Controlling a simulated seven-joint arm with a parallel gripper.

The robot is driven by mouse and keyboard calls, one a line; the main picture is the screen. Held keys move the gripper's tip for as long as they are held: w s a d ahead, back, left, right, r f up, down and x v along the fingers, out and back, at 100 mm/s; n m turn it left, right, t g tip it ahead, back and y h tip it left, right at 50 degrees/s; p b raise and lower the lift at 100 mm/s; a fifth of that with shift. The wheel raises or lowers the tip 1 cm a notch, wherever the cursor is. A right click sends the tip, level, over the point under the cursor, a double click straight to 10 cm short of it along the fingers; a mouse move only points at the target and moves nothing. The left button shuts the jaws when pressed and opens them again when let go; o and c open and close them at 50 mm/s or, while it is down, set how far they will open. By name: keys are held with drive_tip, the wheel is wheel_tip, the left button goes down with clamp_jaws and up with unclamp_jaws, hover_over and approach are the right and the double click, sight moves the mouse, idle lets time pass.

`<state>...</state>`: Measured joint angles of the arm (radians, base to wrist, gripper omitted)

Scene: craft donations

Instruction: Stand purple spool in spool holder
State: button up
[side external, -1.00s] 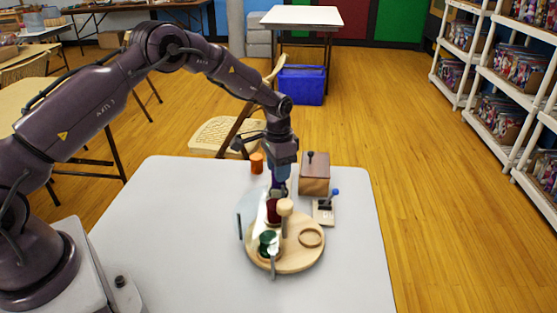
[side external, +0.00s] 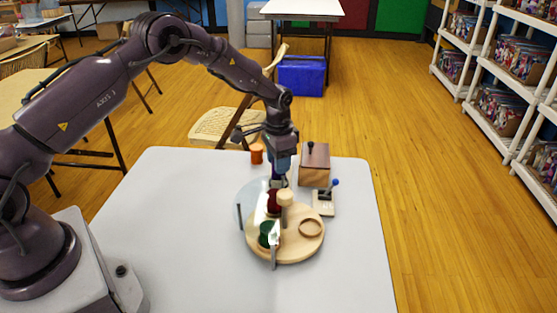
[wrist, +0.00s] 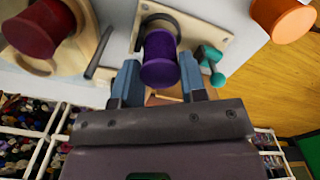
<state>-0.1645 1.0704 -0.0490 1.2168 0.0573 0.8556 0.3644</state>
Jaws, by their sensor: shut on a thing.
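My gripper (wrist: 158,85) is shut on the purple spool (wrist: 161,60), which sits between its blue fingers in the wrist view. In the side view my gripper (side external: 279,176) is just behind the round wooden holder (side external: 312,248), and the spool is mostly hidden. The holder carries a dark red spool (side external: 273,203) and a green spool (side external: 267,236). A pale knobbed post (side external: 285,198) and a wooden ring (side external: 311,228) are also on it. The red spool also shows at upper left in the wrist view (wrist: 32,32). I cannot tell whether the purple spool touches anything below.
An orange spool (side external: 257,154) stands on the white table (side external: 180,230) behind the holder. A wooden box (side external: 314,165) and a pale board with a blue-knobbed lever (side external: 323,203) are close on the right. A dark upright rod (side external: 240,217) stands at the holder's left. The front-left table is clear.

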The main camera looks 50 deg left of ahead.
drive_tip(key=shift+f, duration=0.35)
drive_tip(key=shift+f, duration=0.5)
drive_tip(key=shift+f, duration=0.1)
drive_tip(key=o, duration=0.8)
drive_tip(key=shift+o, duration=0.2)
drive_tip(key=shift+r, duration=3.75)
